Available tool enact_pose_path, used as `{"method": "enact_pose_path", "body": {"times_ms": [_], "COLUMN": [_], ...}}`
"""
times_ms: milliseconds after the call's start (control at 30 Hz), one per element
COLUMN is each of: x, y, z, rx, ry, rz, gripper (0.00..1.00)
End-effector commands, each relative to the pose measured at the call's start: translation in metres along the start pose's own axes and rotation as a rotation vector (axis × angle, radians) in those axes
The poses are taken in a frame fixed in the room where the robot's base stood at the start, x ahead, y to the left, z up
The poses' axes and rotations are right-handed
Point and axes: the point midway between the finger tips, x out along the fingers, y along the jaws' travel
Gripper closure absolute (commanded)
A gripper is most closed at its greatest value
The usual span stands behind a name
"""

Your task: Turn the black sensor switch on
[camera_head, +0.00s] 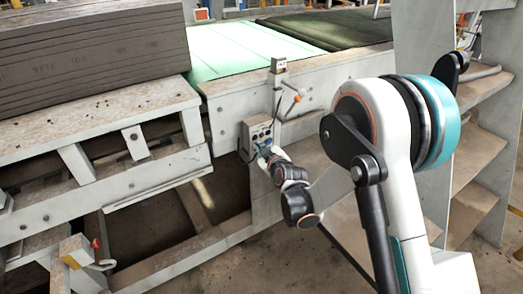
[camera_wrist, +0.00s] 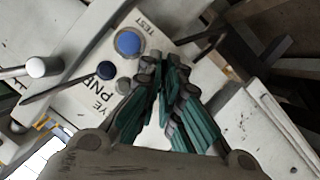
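A grey control box (camera_head: 252,138) hangs on the side of the conveyor frame in the head view. My gripper (camera_head: 266,150) is at its lower front. In the wrist view the panel (camera_wrist: 84,97) carries a large blue button (camera_wrist: 128,42), a smaller dark round knob (camera_wrist: 105,70) and printing that includes "TEST" and "PNP". I cannot tell for certain which control is the black sensor switch. My gripper's fingertips (camera_wrist: 166,64) are together just right of and below the blue button, over the panel. They hide the panel behind them, and nothing is visible held between them.
A lever with a pale round end (camera_wrist: 42,67) is at the left of the wrist view. A post with an orange knob (camera_head: 297,98) stands beside the box. A stack of grey boards (camera_head: 90,45) lies at left, and shelves (camera_head: 475,165) stand at right.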

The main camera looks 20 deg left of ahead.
Motion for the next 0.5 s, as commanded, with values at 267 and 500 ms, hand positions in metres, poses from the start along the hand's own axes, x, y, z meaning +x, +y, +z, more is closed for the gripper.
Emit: {"method": "enact_pose_path", "body": {"times_ms": [267, 500], "x": [0.0004, 0.0005], "y": [0.0006, 0.0017], "z": [0.0000, 0.0000], "rx": [0.023, 0.129], "ry": [0.000, 0.000], "rz": [-0.008, -0.053], "gripper": [1.00, 1.00]}}
